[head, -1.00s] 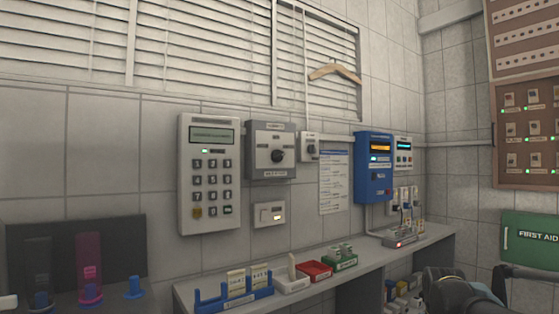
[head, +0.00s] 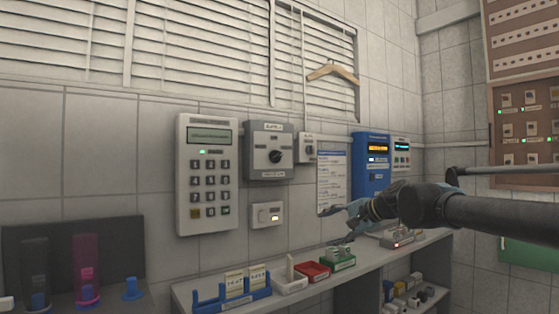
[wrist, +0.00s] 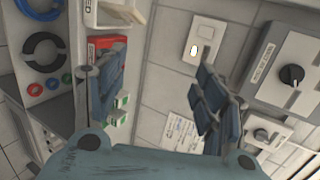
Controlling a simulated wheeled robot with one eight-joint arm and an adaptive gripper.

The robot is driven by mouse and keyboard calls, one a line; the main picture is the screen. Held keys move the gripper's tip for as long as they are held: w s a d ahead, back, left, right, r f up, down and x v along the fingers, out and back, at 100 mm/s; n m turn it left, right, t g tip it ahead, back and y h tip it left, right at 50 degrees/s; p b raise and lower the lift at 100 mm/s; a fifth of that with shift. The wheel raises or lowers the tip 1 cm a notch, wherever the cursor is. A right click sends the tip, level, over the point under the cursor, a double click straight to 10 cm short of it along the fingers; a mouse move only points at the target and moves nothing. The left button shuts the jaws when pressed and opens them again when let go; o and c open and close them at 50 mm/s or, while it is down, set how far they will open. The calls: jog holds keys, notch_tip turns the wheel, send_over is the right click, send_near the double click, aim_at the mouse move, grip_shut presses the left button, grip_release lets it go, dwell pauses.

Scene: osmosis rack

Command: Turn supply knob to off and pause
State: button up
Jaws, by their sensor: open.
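A grey wall box (head: 268,138) with a round dark knob (head: 275,157) hangs right of the keypad; its label is too small to read surely. A smaller box with a small knob (head: 307,150) is just right of it. In the wrist view the large knob (wrist: 292,75) is at the right, and the small knob (wrist: 262,135) is below it. My gripper (head: 340,225) is open and empty, below and right of the large knob, in front of the wall notice and above the shelf. In the wrist view the fingers of my gripper (wrist: 160,92) are spread, touching neither knob.
A keypad unit (head: 207,175) is left of the knob box, and a small switch plate (head: 267,216) is below it. A blue device (head: 370,163) hangs behind my arm. The shelf (head: 290,298) holds a blue rack (head: 232,298), a red tray (head: 313,271) and a green tray (head: 338,258).

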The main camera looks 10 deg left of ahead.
jog(key=w+a+r+m+t+y, duration=0.25)
jog(key=a+r+m, duration=0.2)
jog(key=r, duration=0.65)
jog(key=m+t, duration=0.2)
jog(key=m, duration=0.6)
send_near(278, 156)
jog(key=shift+y, duration=0.45)
jog(key=x, duration=1)
jog(key=shift+w+d+f, duration=0.15)
jog(key=shift+f, duration=0.15)
jog(key=c, duration=1.1)
